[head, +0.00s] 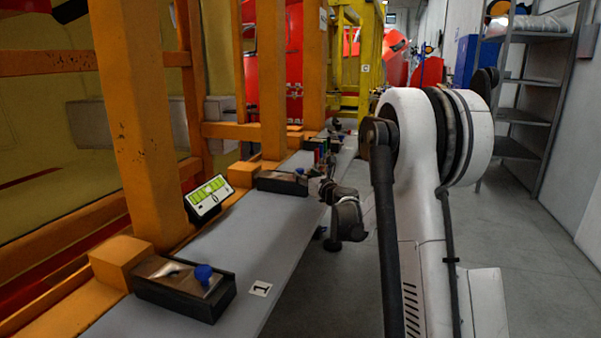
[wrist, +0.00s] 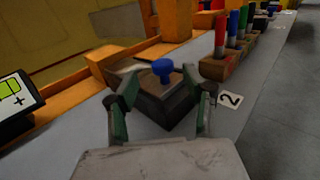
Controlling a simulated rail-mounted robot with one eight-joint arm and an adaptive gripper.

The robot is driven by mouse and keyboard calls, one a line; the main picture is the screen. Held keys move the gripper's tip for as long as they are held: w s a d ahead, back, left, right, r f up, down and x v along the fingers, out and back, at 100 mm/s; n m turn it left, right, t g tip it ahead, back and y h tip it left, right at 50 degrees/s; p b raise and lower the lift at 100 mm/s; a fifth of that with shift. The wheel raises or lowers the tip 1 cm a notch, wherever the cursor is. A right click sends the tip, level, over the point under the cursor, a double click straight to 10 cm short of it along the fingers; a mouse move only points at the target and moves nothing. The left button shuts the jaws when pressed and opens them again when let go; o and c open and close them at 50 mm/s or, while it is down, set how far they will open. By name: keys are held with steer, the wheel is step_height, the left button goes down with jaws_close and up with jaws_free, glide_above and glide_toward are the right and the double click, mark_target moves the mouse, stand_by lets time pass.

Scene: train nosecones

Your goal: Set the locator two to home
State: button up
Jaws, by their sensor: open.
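Locator two is a dark box (wrist: 172,107) with a blue knob (wrist: 163,68) on top, beside a tag marked 2 (wrist: 229,99) in the wrist view. In the head view, a matching box (head: 283,182) sits mid-bench against the orange frame. My gripper (wrist: 160,97) is open, its green-padded fingers spread on either side of the locator box in the picture. Nothing is held between them. The knob stands up beyond the fingertips. I cannot tell whether the fingers touch the box. The head view shows the gripper area only small and dark.
Another locator (head: 186,290) with a blue knob and a tag marked 1 (head: 261,288) is nearer on the bench. A green-lit display (head: 209,197) stands between the locators. A block with coloured handles (wrist: 229,46) is right of locator two. Orange posts (head: 140,120) line the bench's left side.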

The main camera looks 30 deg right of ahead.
steer(key=s, duration=0.6)
steer(key=shift+a, duration=0.2)
steer(key=shift+a+r, duration=0.15)
steer(key=shift+a, duration=0.15)
steer(key=s+a+r+n+g+y+p, duration=0.1)
steer(key=s+a+r+n+g+y, duration=0.15)
steer(key=s+a+n, duration=0.7)
steer(key=s+a+r+n+g+y+p, duration=0.3)
steer(key=s+a+n, duration=0.55)
steer(key=a, duration=0.65)
steer(key=s+a+f+n+g+h, duration=0.2)
steer(key=s+n, duration=0.7)
steer(key=s, duration=0.3)
steer(key=s+a+f+n+g+h+p, duration=0.1)
steer(key=s+a+f+n+g+h, duration=0.1)
steer(key=s+n, duration=0.7)
steer(key=s+f+g+h, duration=0.1)
steer(key=s, duration=0.2)
steer(key=shift+s+a+f, duration=0.15)
steer(key=shift+s+f, duration=0.1)
steer(key=shift+s, duration=0.15)
